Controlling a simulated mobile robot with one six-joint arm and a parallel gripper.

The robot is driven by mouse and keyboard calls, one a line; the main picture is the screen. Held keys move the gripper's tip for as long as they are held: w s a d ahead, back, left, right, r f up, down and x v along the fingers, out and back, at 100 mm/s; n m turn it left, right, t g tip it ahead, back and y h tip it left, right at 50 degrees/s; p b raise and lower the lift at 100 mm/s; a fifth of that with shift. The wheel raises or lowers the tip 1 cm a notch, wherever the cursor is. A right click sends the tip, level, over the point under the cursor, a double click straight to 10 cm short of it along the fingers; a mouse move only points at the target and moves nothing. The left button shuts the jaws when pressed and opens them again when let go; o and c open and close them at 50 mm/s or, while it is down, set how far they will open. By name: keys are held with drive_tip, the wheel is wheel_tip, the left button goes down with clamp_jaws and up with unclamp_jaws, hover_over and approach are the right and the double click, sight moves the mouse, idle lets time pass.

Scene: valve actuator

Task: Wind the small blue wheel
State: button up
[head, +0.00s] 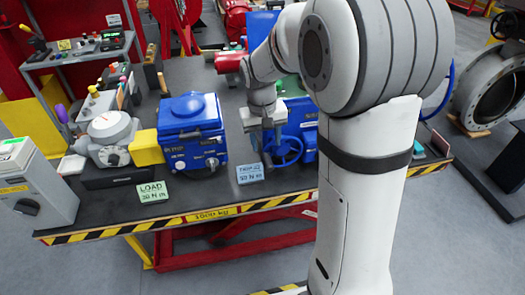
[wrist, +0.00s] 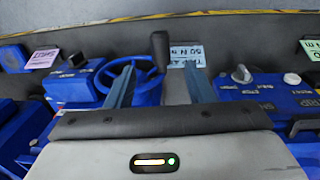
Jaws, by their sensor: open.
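The small blue wheel (head: 284,149) is on the front of a blue actuator (head: 298,115) on the table, partly hidden by my gripper. In the wrist view the wheel (wrist: 148,92) has a rim, spokes and a dark upright crank handle (wrist: 160,50). My gripper (head: 264,136) is above and beside the wheel in the head view. In the wrist view my gripper (wrist: 159,66) is open, its two fingers apart with the handle showing between them. I cannot tell whether a finger touches the wheel.
A blue label card (head: 250,173) lies in front of the wheel. A second blue actuator (head: 190,128) stands left, with a green card (head: 153,191) before it. The striped table edge (head: 120,229) runs along the front. My arm hides the table's right part.

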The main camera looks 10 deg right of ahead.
sight(267, 160)
drive_tip(key=shift+w+f, duration=0.3)
drive_tip(key=shift+f, duration=0.5)
drive_tip(key=f, duration=0.4)
drive_tip(key=f+p, duration=0.1)
drive_tip(key=f, duration=0.2)
drive_tip(key=shift+d, duration=0.35)
clamp_jaws()
